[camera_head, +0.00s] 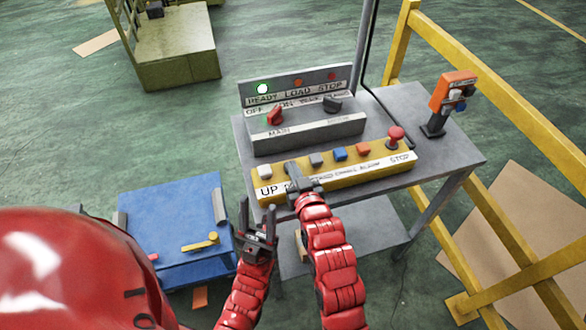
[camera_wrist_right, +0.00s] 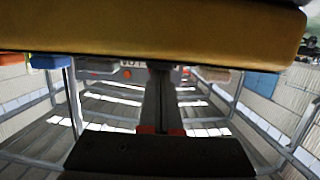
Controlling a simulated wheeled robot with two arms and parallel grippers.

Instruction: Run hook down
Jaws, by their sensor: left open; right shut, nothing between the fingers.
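The yellow control box (camera_head: 340,173) sits on the grey table with a row of buttons: a white one (camera_head: 264,171) above the label UP, then grey, blue (camera_head: 340,153), orange (camera_head: 363,149) and a red STOP knob. My right gripper (camera_head: 291,168) is shut and empty, its tips at the second button position, beside a label starting with D. My left gripper (camera_head: 258,220) is open and empty, lower left of the box.
Behind is a grey panel (camera_head: 308,135) with a lit green READY lamp (camera_head: 262,89), a red MAIN switch (camera_head: 275,116) and a black switch. An orange device (camera_head: 454,90) stands at right. A blue cart (camera_head: 175,215) stands left; yellow railing (camera_head: 500,180) runs right.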

